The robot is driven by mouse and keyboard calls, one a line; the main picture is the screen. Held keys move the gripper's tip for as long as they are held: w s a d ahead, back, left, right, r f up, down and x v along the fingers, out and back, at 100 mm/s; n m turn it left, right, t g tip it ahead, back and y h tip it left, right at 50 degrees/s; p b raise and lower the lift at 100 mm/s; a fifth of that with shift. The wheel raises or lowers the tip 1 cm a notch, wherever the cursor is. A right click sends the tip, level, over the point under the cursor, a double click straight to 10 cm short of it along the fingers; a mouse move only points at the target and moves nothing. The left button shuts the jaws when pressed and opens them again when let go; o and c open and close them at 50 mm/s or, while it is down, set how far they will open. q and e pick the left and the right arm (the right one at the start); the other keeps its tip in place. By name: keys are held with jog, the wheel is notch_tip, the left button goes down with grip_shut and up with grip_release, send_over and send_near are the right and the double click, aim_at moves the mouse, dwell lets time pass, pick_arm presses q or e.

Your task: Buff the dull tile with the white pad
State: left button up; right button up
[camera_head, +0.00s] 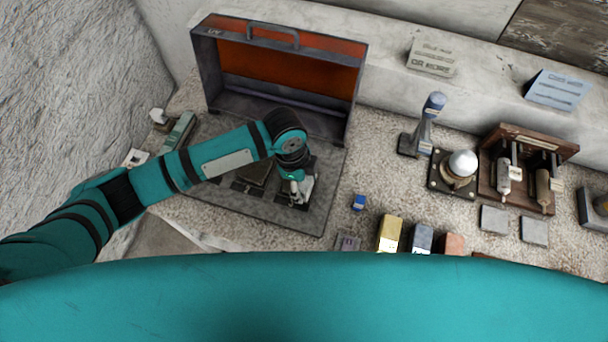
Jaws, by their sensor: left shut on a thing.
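My left gripper (299,197) reaches in from the left over the grey base plate (320,205) of the open case. It is shut on a small whitish thing (304,188), which may be the white pad; the fingers hide much of it. A dark tile-like block (254,173) lies on the plate just left of the gripper, partly covered by my arm. I cannot tell whether this is the dull tile or whether the held thing touches it. My right gripper is not in view.
The case's raised orange-red lid (290,60) stands behind my arm.

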pick_arm(q)
jog(key=shift+s+a, duration=0.2)
jog(key=shift+s, duration=0.3)
jog(key=shift+w+d, duration=0.1)
jog(key=shift+w, duration=0.2)
jog(key=shift+w+d+b, duration=0.15)
jog(key=shift+w+d, duration=0.1)
jog(key=shift+w, duration=0.5)
jog(key=shift+w+d+b, duration=0.15)
jog(key=shift+w+d, duration=0.1)
jog(key=shift+w, duration=0.5)
jog(key=shift+s+a+r+p, duration=0.2)
jog(key=shift+s+a+p, duration=0.05)
jog(key=shift+s+p, duration=0.55)
jog(key=shift+s+a+f+p, duration=0.15)
jog(key=shift+s+a+p, duration=0.1)
jog(key=shift+s+p, duration=0.55)
jog(key=shift+s+a+f, duration=0.1)
jog(key=shift+s, duration=0.15)
jog(key=shift+w+d+r, duration=0.3)
jog(key=shift+w+r, duration=0.4)
jog(key=shift+w, duration=0.25)
